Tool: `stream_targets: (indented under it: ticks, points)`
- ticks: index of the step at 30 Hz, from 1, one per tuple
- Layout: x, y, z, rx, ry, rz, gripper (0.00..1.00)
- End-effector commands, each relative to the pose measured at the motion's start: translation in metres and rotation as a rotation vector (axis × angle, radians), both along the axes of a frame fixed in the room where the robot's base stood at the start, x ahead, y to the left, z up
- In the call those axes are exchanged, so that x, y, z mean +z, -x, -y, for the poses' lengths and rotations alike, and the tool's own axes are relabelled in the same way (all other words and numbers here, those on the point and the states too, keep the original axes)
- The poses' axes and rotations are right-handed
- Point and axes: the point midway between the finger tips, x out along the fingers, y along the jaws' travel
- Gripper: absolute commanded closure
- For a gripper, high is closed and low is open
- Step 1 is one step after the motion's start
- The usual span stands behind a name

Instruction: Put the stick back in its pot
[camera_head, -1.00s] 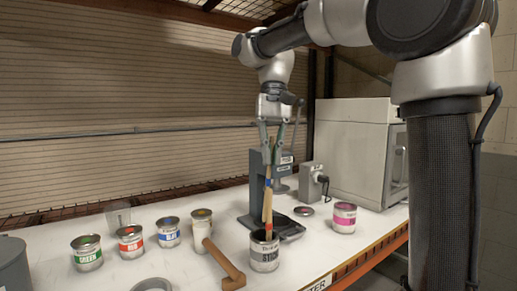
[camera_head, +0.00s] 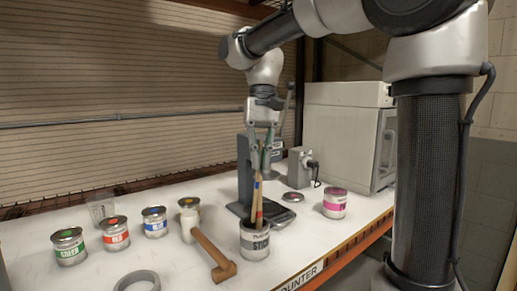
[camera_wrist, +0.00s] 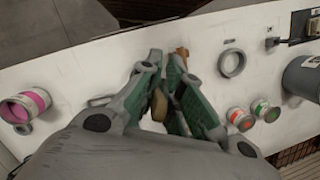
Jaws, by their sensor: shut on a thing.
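The grey-labelled stick pot (camera_head: 255,242) stands on the counter near its front edge in the head view. Wooden sticks with coloured bands (camera_head: 258,195) rise from its mouth, leaning slightly; they overlap, so I cannot tell how many there are. My gripper (camera_head: 259,168) points down above the pot, shut on the upper part of a stick. In the wrist view, the stick's pale wooden end (camera_wrist: 159,105) shows between the green-padded fingers. The held stick's lower end is hidden by the pot wall, and I cannot tell how deep it reaches.
A wooden-handled hammer (camera_head: 213,252) lies just left of the pot. Green (camera_head: 69,247), red (camera_head: 115,233) and blue (camera_head: 154,222) cans stand further left. A magenta can (camera_head: 335,203) is at right, before a white cabinet (camera_head: 345,135). A grey stand (camera_head: 244,170) is close behind the sticks.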

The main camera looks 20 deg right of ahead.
Motion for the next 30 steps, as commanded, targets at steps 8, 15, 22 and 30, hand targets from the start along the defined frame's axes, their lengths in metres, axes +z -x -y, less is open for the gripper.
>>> stream_targets:
  ticks: [8,15,22,30]
  points:
    - [-0.025,-0.004,-0.001,-0.001,0.0,-0.001,1.0]
    - [-0.046,-0.007,-0.002,-0.001,0.001,-0.002,1.0]
    - [-0.065,-0.009,-0.003,0.0,0.001,-0.002,1.0]
    - [-0.082,-0.012,-0.004,-0.001,0.0,-0.001,1.0]
